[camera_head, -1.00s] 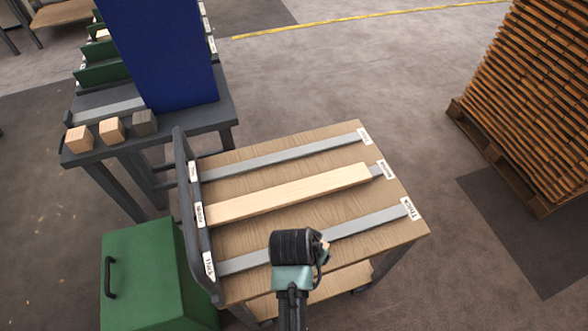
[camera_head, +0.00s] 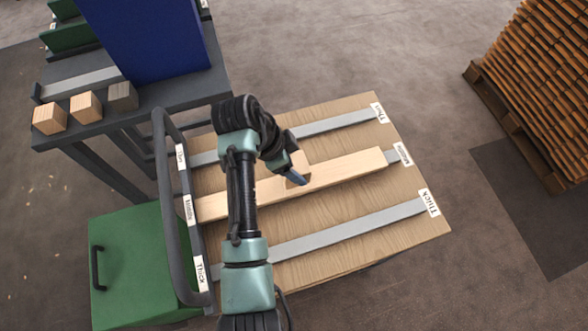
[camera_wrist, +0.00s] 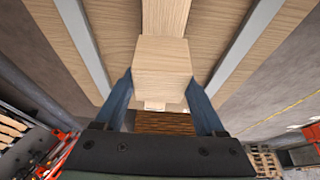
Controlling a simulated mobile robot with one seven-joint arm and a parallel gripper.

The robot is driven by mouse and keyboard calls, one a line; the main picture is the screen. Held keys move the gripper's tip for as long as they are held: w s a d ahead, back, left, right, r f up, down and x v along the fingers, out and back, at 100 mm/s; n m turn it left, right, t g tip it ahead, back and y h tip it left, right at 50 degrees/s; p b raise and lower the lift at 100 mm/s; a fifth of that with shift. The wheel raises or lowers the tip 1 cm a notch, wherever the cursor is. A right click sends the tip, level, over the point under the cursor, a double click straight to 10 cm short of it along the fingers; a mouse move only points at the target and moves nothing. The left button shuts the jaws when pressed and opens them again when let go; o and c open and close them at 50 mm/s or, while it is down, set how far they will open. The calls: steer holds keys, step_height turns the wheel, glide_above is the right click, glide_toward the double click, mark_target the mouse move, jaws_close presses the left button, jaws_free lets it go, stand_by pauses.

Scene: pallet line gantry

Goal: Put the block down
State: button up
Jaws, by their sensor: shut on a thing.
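A light wooden block (camera_wrist: 162,66) sits between the two blue fingers of my gripper (camera_wrist: 161,100) in the wrist view. In the head view my gripper (camera_head: 297,178) is over the middle of the cart, and the block (camera_head: 301,158) shows only in part behind it. A long pale plank (camera_head: 345,168) lies along the cart's middle strip, labelled Middle. The plank also runs beneath the block in the wrist view (camera_wrist: 165,17). I cannot tell whether the block touches the plank.
The wooden-topped cart (camera_head: 340,225) has bare grey strips labelled Thin (camera_head: 340,122) and Thick (camera_head: 350,230), and a dark handle (camera_head: 172,215) at left. Three small blocks (camera_head: 86,105) stand on a dark table. A green box (camera_head: 140,260) and a stacked pallet (camera_head: 540,90) flank the cart.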

steer(key=shift+f, duration=1.75)
steer(key=shift+f, duration=0.1)
steer(key=o, duration=1.4)
steer(key=v, duration=1.2)
